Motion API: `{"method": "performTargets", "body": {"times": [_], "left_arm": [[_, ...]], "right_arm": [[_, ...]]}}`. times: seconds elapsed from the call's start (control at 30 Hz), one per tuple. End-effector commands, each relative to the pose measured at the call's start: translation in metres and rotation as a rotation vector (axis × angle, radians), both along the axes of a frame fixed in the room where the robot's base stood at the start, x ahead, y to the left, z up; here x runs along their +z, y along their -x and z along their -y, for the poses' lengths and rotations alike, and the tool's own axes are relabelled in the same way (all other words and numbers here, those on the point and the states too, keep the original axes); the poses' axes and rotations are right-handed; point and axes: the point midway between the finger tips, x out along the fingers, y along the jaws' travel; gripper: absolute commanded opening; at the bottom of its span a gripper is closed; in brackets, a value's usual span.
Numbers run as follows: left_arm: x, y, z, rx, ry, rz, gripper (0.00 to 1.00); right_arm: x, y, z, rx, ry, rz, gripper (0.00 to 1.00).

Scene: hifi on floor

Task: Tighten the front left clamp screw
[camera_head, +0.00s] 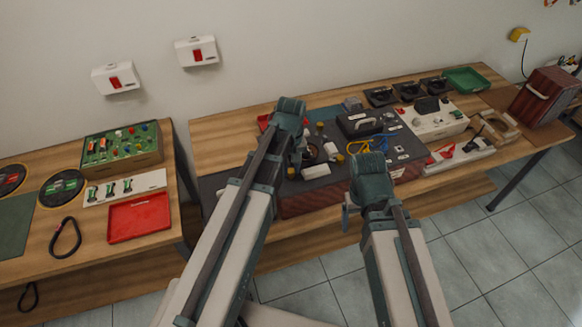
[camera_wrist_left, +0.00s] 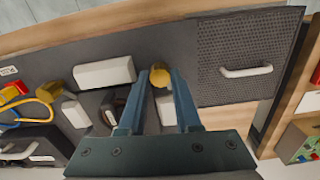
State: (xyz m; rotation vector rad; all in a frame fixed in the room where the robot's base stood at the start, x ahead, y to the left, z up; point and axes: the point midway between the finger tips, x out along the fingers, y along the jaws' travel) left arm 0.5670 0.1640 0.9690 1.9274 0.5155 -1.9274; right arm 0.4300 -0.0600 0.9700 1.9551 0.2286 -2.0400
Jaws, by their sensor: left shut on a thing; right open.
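The front left clamp screw has a yellow knob (camera_head: 291,172), at the near left of the dark fixture plate in the head view. In the left wrist view the yellow knob (camera_wrist_left: 160,77) sits between the fingertips. My left gripper (camera_head: 297,161) is shut on this knob, with its fingers reaching down from above. It also shows in the left wrist view (camera_wrist_left: 160,84). A white block (camera_head: 316,171) lies beside the knob, and another yellow knob (camera_head: 340,159) stands at its other end. My right gripper (camera_head: 347,217) is open and empty in front of the bench edge.
A black box with a white handle (camera_head: 360,123) and blue and yellow cables (camera_head: 372,143) lie right of the fixture. A dark textured panel with a handle (camera_wrist_left: 240,50) is beside the left gripper. A red tray (camera_head: 139,217) is on the left bench.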

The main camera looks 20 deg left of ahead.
Motion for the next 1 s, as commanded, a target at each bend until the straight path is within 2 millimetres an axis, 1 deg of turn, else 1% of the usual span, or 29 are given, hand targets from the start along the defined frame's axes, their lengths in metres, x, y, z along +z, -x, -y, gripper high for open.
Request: {"method": "performTargets", "body": {"times": [0.7, 1.0], "left_arm": [[-0.0001, 0.0002, -0.0001, -0.681, 0.000, 0.000, 0.00], [-0.0001, 0.0002, -0.0001, -0.937, 0.000, 0.000, 0.00]], "right_arm": [[-0.0001, 0.0000, 0.0000, 0.000, 0.000, 0.000, 0.82], [-0.0001, 0.0000, 0.0000, 0.000, 0.000, 0.000, 0.82]]}}
